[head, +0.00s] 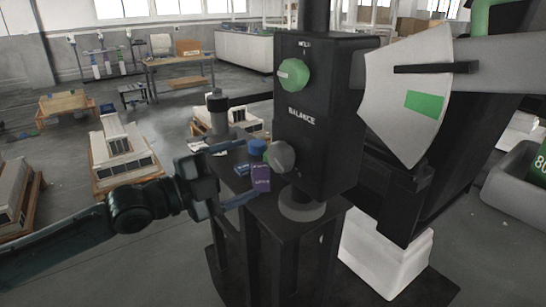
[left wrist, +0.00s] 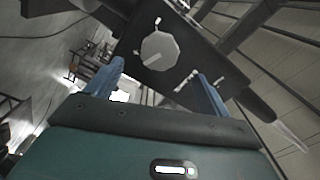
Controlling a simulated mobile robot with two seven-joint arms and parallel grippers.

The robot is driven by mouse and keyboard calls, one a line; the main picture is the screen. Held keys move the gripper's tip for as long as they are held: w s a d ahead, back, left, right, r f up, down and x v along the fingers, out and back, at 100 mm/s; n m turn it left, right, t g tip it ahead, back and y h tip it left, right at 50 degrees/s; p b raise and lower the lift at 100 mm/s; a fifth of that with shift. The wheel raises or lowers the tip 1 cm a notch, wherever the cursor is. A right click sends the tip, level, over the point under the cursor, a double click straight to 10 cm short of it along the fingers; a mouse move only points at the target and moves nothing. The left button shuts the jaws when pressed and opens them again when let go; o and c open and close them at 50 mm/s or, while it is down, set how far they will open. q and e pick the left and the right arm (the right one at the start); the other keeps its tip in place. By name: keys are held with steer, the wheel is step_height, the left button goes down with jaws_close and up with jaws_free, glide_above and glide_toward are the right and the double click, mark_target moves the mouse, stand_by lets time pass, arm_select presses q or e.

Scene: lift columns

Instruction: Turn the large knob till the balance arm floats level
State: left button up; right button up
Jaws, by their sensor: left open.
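A black control box (head: 318,120) stands upright in the head view, with a green knob (head: 293,75) below the word HOLD. A grey faceted knob (head: 280,156) is lower, under the word BALANCE. My left gripper (head: 250,170) is open, its fingers pointing at the grey knob from the left and apart from it. In the left wrist view the grey knob (left wrist: 158,48) shows beyond and between the two blue fingertips (left wrist: 160,68). At the right, a black pointer (head: 435,68) crosses a pale scale plate (head: 400,100), above its green patch (head: 424,104). My right gripper is out of view.
A black column (head: 318,15) rises above the box. Pallets with pale units (head: 120,150) stand on the floor at the left.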

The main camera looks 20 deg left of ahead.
mark_target(275, 159)
arm_select(q)
steer(key=p+x, duration=0.1)
steer(key=x, duration=0.7)
steer(key=shift+c, duration=0.2)
steer(key=c, duration=0.9)
